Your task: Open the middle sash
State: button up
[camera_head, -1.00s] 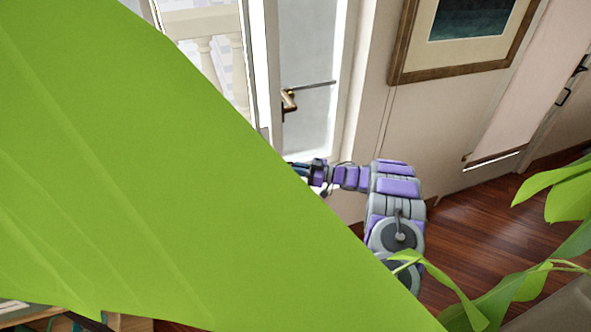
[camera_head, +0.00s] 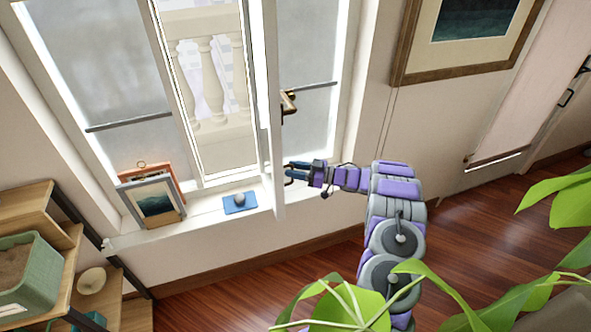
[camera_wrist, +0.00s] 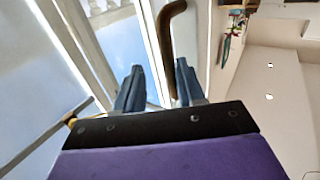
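The middle sash (camera_head: 276,150) is a white frame swung inward into the room, seen nearly edge-on in the head view. A balustrade shows through the gap left of it. Its brass-brown handle (camera_head: 288,103) is on the right-hand side, and the handle also shows in the wrist view (camera_wrist: 166,35). My gripper (camera_head: 288,172) is below the handle at the sash's right side. In the wrist view my gripper (camera_wrist: 160,84) has its two dark blue fingers apart, with pale frame showing behind the gap. I cannot tell whether a finger touches the sash.
The sill holds a picture frame (camera_head: 155,203) and a blue item (camera_head: 240,203) with a grey round object. A wooden shelf (camera_head: 30,205) with a green planter (camera_head: 30,280) stands at lower left. Plant leaves (camera_head: 560,200) are at the right. The floor (camera_head: 480,235) beyond my arm is clear.

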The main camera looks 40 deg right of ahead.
jog(key=p+v, duration=0.3)
jog(key=v, duration=1.4)
jog(key=shift+d, duration=0.2)
jog(key=shift+s, duration=0.1)
jog(key=shift+f, duration=0.15)
